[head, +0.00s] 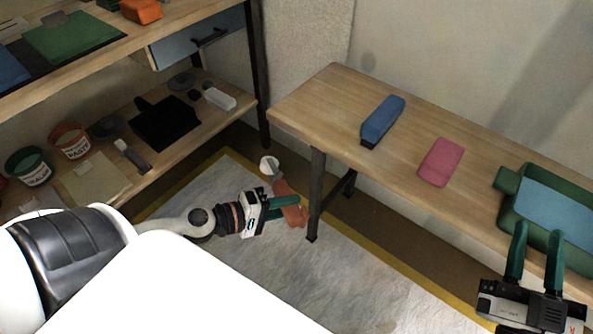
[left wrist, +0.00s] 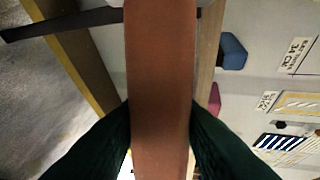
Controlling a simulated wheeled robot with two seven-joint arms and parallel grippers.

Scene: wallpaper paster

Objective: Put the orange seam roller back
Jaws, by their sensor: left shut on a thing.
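The orange seam roller (head: 292,213) is in my left gripper (head: 284,206), held over the floor left of the right table's near leg. Its pale wheel end (head: 269,166) points away toward the wall. In the left wrist view its orange-brown handle (left wrist: 160,70) runs upright between the green fingers of my left gripper (left wrist: 160,120), which are shut on it. My right gripper (head: 535,250) is at the lower right with its two green fingers apart and nothing between them, by the front of the green tray (head: 507,182).
The right table (head: 300,106) bears a blue block (head: 382,120), a pink block (head: 441,161) and the green tray with blue inside. The left lower shelf holds a black item (head: 165,123), paste tubs (head: 71,141) and small tools. The right table's left end is clear.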

